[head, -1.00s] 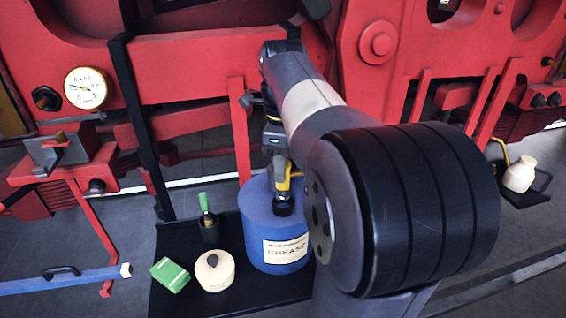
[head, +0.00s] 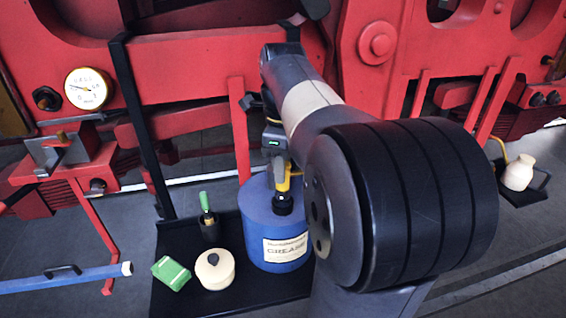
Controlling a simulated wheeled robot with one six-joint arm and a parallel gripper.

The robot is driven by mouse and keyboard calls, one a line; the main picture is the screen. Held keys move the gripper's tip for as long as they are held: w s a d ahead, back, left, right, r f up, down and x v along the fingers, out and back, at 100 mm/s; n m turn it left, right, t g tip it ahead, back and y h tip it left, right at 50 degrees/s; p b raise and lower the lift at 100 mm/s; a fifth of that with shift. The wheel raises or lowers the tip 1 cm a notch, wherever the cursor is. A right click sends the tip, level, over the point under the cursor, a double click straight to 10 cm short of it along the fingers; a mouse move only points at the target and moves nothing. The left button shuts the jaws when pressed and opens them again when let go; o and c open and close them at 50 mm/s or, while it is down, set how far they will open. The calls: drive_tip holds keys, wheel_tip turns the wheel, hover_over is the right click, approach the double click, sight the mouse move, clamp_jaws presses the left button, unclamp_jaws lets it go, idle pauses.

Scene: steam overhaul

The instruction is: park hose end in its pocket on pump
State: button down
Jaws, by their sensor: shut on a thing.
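The grease pump is a blue drum (head: 258,212) with a white GREASE label, standing on the black tray. My gripper (head: 280,160) is above the drum, partly hidden behind my own arm. It is shut on a yellow piece (head: 285,178) with a black round end, which I take to be the hose end. That black end shows in front of the drum's upper side; I cannot tell whether it touches. The pocket is not clearly visible, and no hose line can be made out.
The black tray (head: 178,293) also holds a dark bottle-like holder with a green handle (head: 205,202), a cream lidded pot (head: 214,270) and a green packet (head: 171,273). Red machine frames (head: 200,68) stand behind. A black upright post (head: 139,110) is left of the drum.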

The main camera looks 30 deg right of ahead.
drive_tip(key=shift+f, duration=0.2)
drive_tip(key=shift+f+b, duration=0.95)
drive_tip(key=shift+f, duration=0.55)
drive_tip(key=c, duration=1)
unclamp_jaws()
drive_tip(key=shift+o, duration=0.2)
wheel_tip(320, 180, up, 11)
drive_tip(key=shift+f, duration=0.1)
drive_tip(key=shift+f, duration=0.1)
drive_tip(key=shift+f+p, duration=0.35)
drive_tip(key=shift+f, duration=4.4)
